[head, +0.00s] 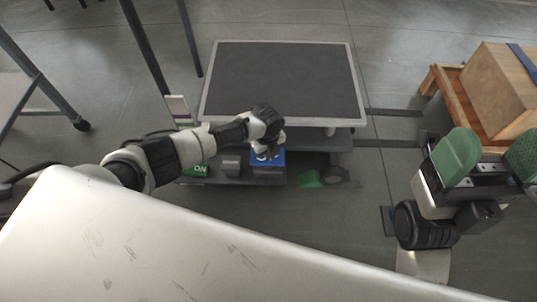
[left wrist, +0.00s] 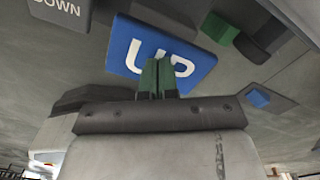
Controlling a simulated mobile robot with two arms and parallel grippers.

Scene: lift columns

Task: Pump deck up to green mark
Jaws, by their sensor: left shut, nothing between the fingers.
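The lift's dark deck (head: 283,85) with a pale rim is in the middle of the head view, above a lower base. A blue pedal (head: 278,160) stands at the base's near side. In the left wrist view the blue pedal (left wrist: 135,48) reads "UP", beside a grey pedal marked "DOWN" (left wrist: 62,12). My left gripper (left wrist: 157,70) is shut and empty, its green fingertips in front of the UP pedal; I cannot tell if they touch. A pale upright post (head: 178,107) stands left of the deck, with a small greenish patch low on it. My right gripper (head: 492,160) is open, right of the lift.
A green label (head: 196,170) is at the base's left. A green part (head: 310,178) lies low on its right. A wooden crate (head: 505,85) on an orange-brown stand is at the right. A wheeled table frame (head: 40,85) is at the left. Grey floor shows between.

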